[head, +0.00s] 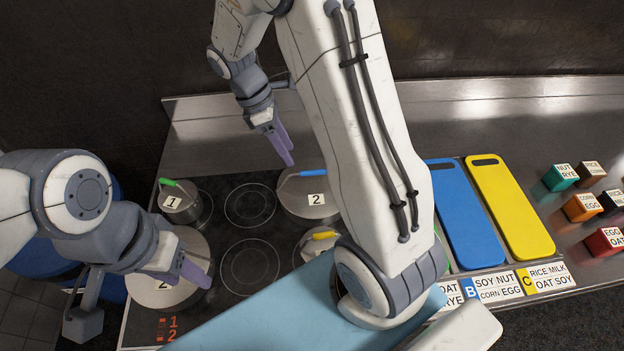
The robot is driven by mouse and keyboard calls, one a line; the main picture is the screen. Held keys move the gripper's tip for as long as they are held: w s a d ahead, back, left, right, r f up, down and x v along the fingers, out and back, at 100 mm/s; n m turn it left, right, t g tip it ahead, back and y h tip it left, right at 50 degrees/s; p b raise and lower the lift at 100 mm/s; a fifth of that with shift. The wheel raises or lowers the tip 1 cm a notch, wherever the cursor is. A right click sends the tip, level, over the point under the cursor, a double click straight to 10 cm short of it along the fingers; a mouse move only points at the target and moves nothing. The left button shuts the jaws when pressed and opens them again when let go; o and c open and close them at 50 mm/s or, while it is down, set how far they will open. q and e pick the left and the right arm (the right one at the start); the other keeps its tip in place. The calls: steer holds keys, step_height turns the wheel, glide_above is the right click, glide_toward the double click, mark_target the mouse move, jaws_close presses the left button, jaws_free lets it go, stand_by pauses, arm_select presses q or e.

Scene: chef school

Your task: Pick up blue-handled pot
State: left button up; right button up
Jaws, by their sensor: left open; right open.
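The blue-handled pot (294,201) stands on the back right of the black cooktop, with a lid labelled 2. My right arm's link hides its right side. My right gripper (286,150), with purple fingers, is open and empty, above and behind the pot, pointing down towards it. I cannot judge the gap between them. My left gripper (196,276) is open over another lidded pot labelled 2 (181,293) at the front left; that pot's handle is hidden by the gripper and arm.
A small green-handled pot (182,205) labelled 1 stands at the back left. A yellow-handled pot (313,247) is at the front right, partly hidden. Blue (463,215) and yellow (510,205) boards and several labelled blocks (561,177) lie right. The cooktop's middle (249,230) is clear.

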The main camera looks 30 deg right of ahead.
steer(key=d, duration=0.3)
steer(key=p, duration=0.2)
glide_above(314, 171)
steer(key=w+a, duration=0.1)
steer(key=w, duration=0.1)
steer(key=shift+n+g, duration=0.3)
steer(key=shift+n, duration=0.1)
step_height(314, 171, down, 5)
steer(key=shift+s, duration=0.15)
steer(key=shift+s+f, duration=0.1)
steer(key=shift+f, duration=0.2)
steer(key=shift+s+d+f+p, duration=0.1)
steer(key=shift+s+f+p, duration=0.15)
steer(key=shift+f+p, duration=0.25)
steer(key=p+x, duration=0.1)
steer(key=x, duration=0.2)
steer(key=shift+w+f, duration=0.1)
steer(key=shift+f, duration=0.65)
steer(key=shift+f, duration=0.25)
